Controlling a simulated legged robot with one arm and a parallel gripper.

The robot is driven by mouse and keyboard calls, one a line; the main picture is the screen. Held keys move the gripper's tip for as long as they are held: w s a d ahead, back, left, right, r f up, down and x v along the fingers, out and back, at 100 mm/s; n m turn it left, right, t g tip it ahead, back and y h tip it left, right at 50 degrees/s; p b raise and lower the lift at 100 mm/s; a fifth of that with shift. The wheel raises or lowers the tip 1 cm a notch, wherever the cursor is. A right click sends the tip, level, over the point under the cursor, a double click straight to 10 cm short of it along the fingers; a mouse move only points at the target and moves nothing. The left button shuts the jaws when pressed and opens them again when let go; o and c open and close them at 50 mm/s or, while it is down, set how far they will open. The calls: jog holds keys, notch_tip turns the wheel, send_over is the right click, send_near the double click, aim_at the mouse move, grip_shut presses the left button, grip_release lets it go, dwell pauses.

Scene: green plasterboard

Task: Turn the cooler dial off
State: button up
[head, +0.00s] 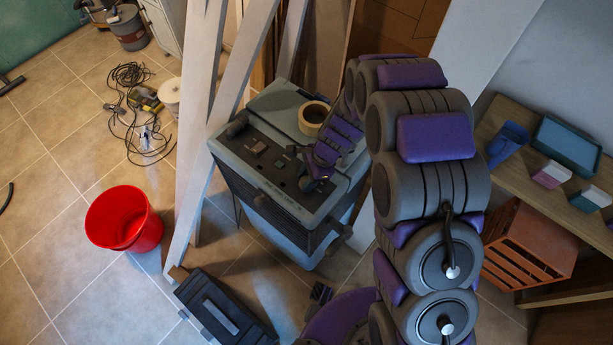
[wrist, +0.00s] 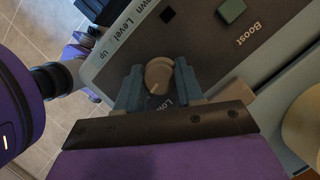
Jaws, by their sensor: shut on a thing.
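The cooler (head: 285,150) is a grey-blue box with a dark control panel on top, standing on the tiled floor in the head view. In the wrist view, its panel (wrist: 130,60) carries the words "Level", "Up", "Down" and "Boost". A round tan dial (wrist: 159,76) sits between the two blue-grey fingers of my gripper (wrist: 158,84), which is shut on it. The dial's pointer and part of the lettering by it are hidden by the fingers. In the head view, my gripper (head: 312,180) is at the panel's right part, and the dial cannot be made out there.
A tape roll (head: 313,117) lies on the cooler's top, beside my arm. White planks (head: 205,110) lean close on the left. A red bucket (head: 124,219) and a dark toolbox (head: 222,310) stand on the floor. A wooden shelf (head: 545,185) is at right.

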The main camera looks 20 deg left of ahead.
jog(key=shift+w+d+r, duration=0.1)
jog(key=shift+w, duration=0.15)
jog(key=shift+c, duration=0.6)
jog(key=shift+n, duration=0.4)
jog(key=shift+w+r+n+h+p, duration=0.1)
jog(key=shift+w+n+h+p, duration=0.1)
jog(key=shift+n+h+p, duration=0.3)
jog(key=n+g+h, duration=0.1)
jog(key=n, duration=0.4)
jog(key=shift+n, duration=0.3)
jog(key=n+h, duration=0.1)
jog(key=n, duration=0.1)
jog(key=n+h, duration=0.1)
jog(key=n, duration=0.1)
jog(key=shift+a+p, duration=0.3)
jog(key=shift+p, duration=0.05)
jog(key=shift+s+a+n+h, duration=0.1)
jog(key=shift+n+h, duration=0.7)
jog(key=shift+n, duration=1.4)
